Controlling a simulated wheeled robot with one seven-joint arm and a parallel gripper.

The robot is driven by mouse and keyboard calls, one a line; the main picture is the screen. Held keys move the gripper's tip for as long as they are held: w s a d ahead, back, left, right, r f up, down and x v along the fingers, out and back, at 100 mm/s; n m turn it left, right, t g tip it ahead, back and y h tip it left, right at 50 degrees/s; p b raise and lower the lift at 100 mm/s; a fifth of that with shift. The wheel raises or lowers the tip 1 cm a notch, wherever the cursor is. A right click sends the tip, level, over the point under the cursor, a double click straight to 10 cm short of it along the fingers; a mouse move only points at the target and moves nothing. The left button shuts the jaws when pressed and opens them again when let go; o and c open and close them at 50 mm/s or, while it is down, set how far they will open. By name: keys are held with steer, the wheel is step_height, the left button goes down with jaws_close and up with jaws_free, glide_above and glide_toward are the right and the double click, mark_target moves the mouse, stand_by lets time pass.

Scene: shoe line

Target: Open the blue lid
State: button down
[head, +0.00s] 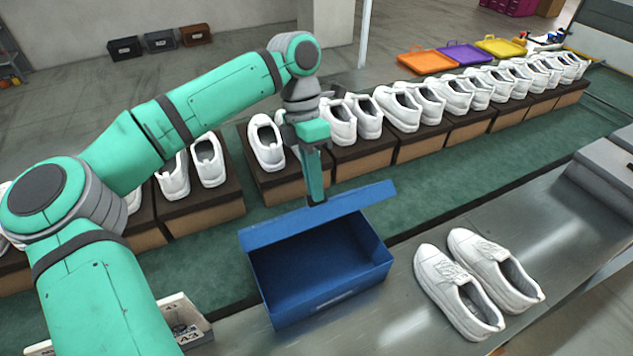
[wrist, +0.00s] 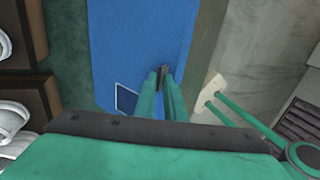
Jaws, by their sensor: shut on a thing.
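A blue shoe box (head: 320,290) stands on the metal bench with its inside showing and empty. Its blue lid (head: 280,228) is raised at the back of the box, tilted up along the far edge. My gripper (head: 316,200) points down at the lid's upper edge and is shut on it. In the wrist view the blue lid (wrist: 135,45) fills the middle, and my gripper's fingers (wrist: 163,78) meet at its edge. The fingers hide the exact spot of contact.
A pair of white shoes (head: 475,280) lies on the bench right of the box. Behind, a row of white shoes on brown boxes (head: 425,142) lines a green conveyor (head: 430,185). A small white box (head: 178,318) with papers sits at the lower left.

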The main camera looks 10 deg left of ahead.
steer(key=shift+w+d, duration=0.25)
steer(key=shift+w, duration=0.1)
steer(key=c, duration=1.9)
jaws_free()
steer(key=shift+c, duration=0.2)
steer(key=v, duration=1.1)
steer(key=shift+w+f, duration=0.1)
steer(key=shift+f, duration=0.05)
